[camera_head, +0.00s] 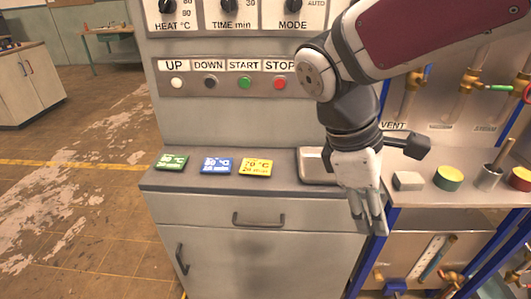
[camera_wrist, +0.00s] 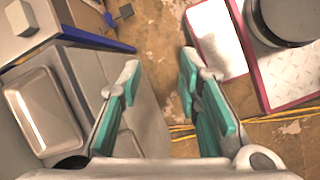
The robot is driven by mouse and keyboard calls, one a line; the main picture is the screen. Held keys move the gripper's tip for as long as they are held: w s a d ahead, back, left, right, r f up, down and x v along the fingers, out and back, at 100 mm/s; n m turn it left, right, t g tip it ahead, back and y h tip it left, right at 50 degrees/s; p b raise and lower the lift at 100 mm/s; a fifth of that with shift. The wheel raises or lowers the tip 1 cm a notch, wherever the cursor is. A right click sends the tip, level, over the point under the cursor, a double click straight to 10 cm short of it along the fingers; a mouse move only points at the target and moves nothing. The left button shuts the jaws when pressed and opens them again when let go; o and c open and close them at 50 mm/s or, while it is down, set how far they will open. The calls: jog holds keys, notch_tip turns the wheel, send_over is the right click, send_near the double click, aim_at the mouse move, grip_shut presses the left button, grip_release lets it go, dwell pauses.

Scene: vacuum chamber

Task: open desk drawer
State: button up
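The desk drawer (camera_head: 230,211) is a wide grey front below the desk top in the head view, flush with the cabinet. Its dark bar handle (camera_head: 258,220) is in the middle of the front. A cabinet door (camera_head: 262,265) with its own dark handle (camera_head: 182,259) is below it. My gripper (camera_head: 369,222) points down in front of the desk's right end, to the right of the drawer handle and apart from it. In the wrist view my gripper (camera_wrist: 160,85) has its two teal-padded fingers wide apart, with nothing between them but floor. The drawer handle is not clearly visible there.
A metal tray (camera_head: 312,166) and green, blue and yellow cards (camera_head: 216,166) lie on the desk top. A control panel with buttons (camera_head: 244,83) rises behind. A blue-framed bench (camera_head: 460,195) with valves stands close on the right. Floor (camera_head: 75,200) at left is clear.

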jog(key=w+a+f+n+h+b, duration=0.2)
jog(key=w+a+f+n+h, duration=0.35)
jog(key=w+f+n, duration=0.2)
jog(key=n+t+h+b, duration=0.5)
jog(key=n+t, duration=0.9)
jog(key=n, duration=0.9)
send_near(259, 225)
jog(key=shift+m+y, duration=0.25)
jog(key=shift+y, duration=0.3)
jog(key=b+x, duration=0.1)
jog(key=x, duration=0.9)
jog(key=shift+w+d+r, duration=0.1)
jog(key=shift+w+d, duration=0.05)
grip_shut()
